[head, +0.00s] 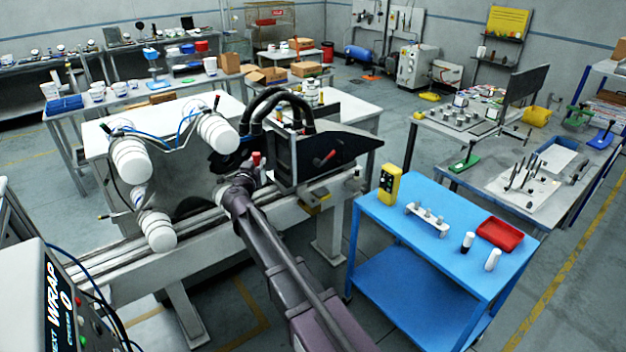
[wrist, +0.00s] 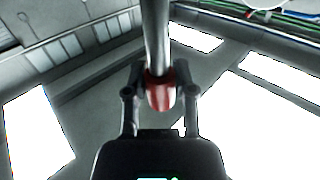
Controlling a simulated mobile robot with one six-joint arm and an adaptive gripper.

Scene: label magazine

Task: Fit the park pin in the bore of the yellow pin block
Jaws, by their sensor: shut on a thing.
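The park pin (wrist: 155,40) shows in the wrist view as a grey shaft with a red head. My gripper (wrist: 160,92) is shut on the red head, one finger on each side, and the shaft runs away toward the top of the picture. In the head view a small red piece, likely the pin's head (head: 256,159), shows by my gripper (head: 247,168) beside the black label magazine (head: 310,150). The pin's tip is not clear.
The conveyor rail (head: 190,240) runs below my gripper. Black hoses (head: 275,95) arch over the magazine, which has a red handle (head: 325,158). A blue cart (head: 420,270) at right holds a yellow device (head: 388,184), a pin rack and a red tray (head: 500,233).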

